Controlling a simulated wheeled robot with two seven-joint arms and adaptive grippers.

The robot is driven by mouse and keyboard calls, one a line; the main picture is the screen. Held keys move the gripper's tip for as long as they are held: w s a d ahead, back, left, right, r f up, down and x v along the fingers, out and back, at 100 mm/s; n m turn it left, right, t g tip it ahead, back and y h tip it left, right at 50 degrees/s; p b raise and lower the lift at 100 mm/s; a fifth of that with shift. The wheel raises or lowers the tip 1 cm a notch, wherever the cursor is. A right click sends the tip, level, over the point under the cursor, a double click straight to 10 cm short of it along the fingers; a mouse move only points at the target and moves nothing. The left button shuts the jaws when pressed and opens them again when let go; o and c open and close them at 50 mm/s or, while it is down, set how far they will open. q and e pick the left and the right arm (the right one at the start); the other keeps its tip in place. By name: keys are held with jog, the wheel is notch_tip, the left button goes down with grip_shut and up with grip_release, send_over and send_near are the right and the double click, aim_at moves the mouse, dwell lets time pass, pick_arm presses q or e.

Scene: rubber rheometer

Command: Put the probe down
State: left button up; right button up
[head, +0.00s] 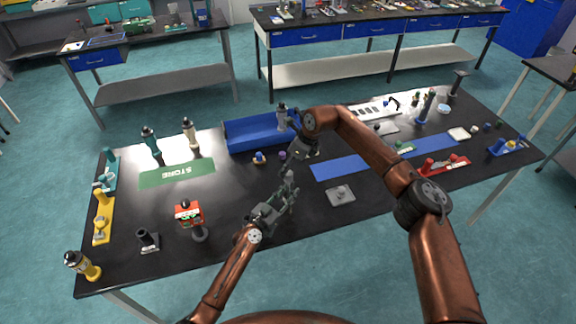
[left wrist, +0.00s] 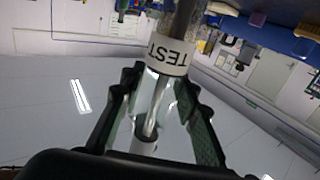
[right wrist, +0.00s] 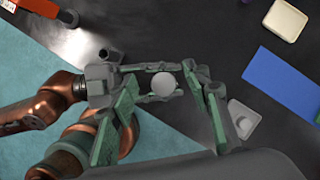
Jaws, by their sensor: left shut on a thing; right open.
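The probe, a slim grey shaft with a white band lettered TEST (left wrist: 167,55), is between the fingers of my left gripper (left wrist: 160,90). In the head view, my left gripper (head: 288,190) is above the front middle of the black table, and the probe is hard to make out there. My right gripper (head: 300,153) is open just behind it. In the right wrist view, my right gripper's (right wrist: 168,92) spread fingers lie either side of a pale round end (right wrist: 163,84), likely the probe's; I cannot tell whether they touch it.
A grey plate with a small raised part (head: 341,196) lies right of my left gripper. A blue tray (head: 245,143) stands behind, with a blue strip (head: 335,169) to the right. A red device (head: 189,213) and green STORE mat (head: 177,174) are left.

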jog(key=d, duration=0.1)
jog(key=s+d, duration=0.1)
jog(key=d, duration=0.1)
jog(key=shift+s+d, duration=0.2)
jog(key=shift+s, duration=0.2)
pick_arm(q)
jog(key=o, duration=1.3)
jog(key=shift+s, duration=0.1)
